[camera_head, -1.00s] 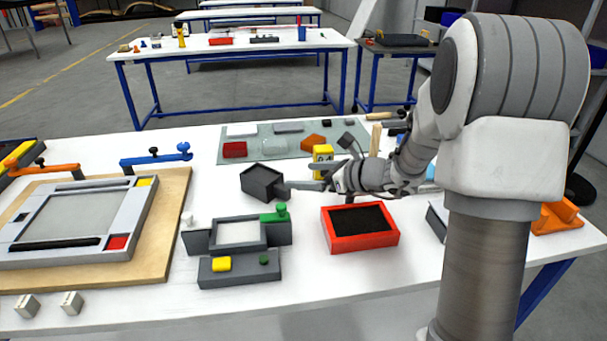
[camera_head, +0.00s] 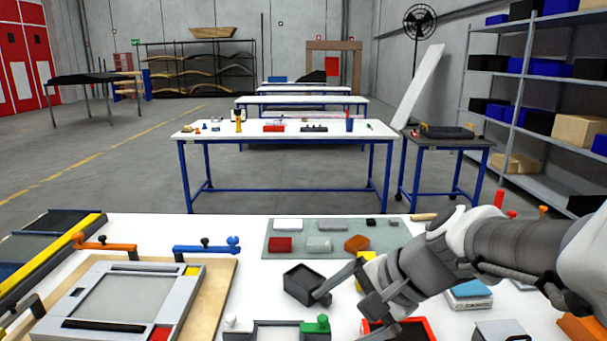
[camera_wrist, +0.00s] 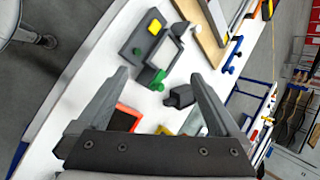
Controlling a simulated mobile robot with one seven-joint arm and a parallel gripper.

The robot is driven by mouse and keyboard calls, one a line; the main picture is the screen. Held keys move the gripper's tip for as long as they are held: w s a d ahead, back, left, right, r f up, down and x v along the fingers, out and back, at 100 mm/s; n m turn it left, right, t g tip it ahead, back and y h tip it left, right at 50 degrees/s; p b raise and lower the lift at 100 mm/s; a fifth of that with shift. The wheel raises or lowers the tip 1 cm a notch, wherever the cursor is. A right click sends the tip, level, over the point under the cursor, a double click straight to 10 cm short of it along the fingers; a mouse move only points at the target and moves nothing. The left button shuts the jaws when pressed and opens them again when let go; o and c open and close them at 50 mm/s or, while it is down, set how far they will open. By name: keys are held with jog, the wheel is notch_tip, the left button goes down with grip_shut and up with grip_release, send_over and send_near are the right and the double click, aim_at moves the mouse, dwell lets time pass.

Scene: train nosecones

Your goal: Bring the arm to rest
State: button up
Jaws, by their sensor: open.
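My gripper (camera_head: 342,315) reaches in from the right over the white table (camera_head: 250,231) in the head view. In the wrist view my gripper (camera_wrist: 160,75) has its two grey fingers spread wide, with nothing held between them. The small dark box (camera_head: 303,285) stands just beyond the fingertips in the head view. In the wrist view this box (camera_wrist: 180,97) shows below, between the fingers. My arm bends in from the right edge and hides part of the red tray (camera_head: 425,324) and the yellow block (camera_head: 366,272).
A grey frame (camera_head: 120,268) lies on a wooden board (camera_head: 222,285) at left. A grey-green mat (camera_head: 340,228) with several small parts lies at the back. A fixture with a green knob (camera_head: 318,325) stands at the front.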

jog(key=s+d+r+n+t+h+p, duration=0.1)
jog(key=s+d+r+n+h+p, duration=0.3)
jog(key=s+d+r+n+h, duration=0.2)
jog(key=shift+s+d+r+n+t, duration=0.4)
jog(key=shift+s+d+n, duration=0.75)
jog(key=shift+s+n, duration=1)
jog(key=shift+s, duration=0.1)
